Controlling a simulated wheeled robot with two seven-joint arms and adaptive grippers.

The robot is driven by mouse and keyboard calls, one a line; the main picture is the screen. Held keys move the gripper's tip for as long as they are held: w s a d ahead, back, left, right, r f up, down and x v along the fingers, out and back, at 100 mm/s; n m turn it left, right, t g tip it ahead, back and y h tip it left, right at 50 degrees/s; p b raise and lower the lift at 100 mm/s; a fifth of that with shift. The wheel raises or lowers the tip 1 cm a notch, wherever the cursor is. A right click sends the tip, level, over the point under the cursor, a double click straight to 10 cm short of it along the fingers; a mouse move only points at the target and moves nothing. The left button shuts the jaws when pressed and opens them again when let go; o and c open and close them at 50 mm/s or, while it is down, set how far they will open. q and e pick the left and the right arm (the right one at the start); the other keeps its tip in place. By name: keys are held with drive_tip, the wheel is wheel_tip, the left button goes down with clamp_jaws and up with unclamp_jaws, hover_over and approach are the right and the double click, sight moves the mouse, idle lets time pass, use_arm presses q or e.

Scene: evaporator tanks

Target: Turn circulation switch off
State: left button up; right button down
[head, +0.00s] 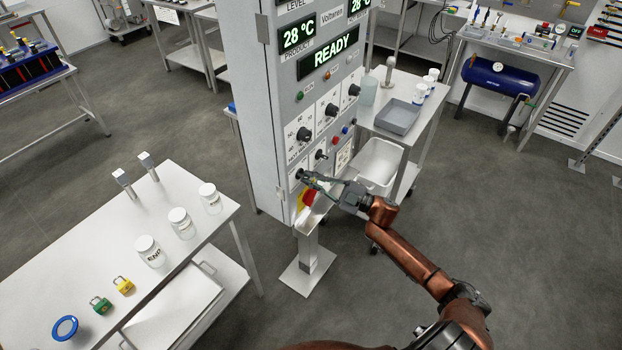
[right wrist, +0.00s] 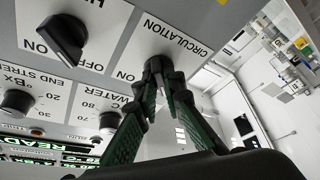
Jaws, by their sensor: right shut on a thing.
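The circulation switch (head: 299,174) is a dark knob low on the front of the tall grey control cabinet (head: 262,120). My right gripper (head: 307,178) reaches it from the right. In the right wrist view the fingers of my right gripper (right wrist: 162,78) are shut on the circulation switch (right wrist: 154,64), below the CIRCULATION label. An ON mark shows beside it. The fingertips cover most of the knob, so its angle is hard to read. My left gripper is in neither view.
Another black switch (right wrist: 66,38) with OFF and ON marks sits beside it in the right wrist view. A red and yellow part (head: 306,200) is just below my gripper. A steel table with jars (head: 180,222) stands left, and a cart with a grey tray (head: 397,116) stands right.

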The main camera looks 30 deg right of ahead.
drive_tip(key=shift+d, duration=0.1)
drive_tip(key=c, duration=2)
unclamp_jaws()
drive_tip(key=shift+c, duration=0.2)
drive_tip(key=v, duration=1.2)
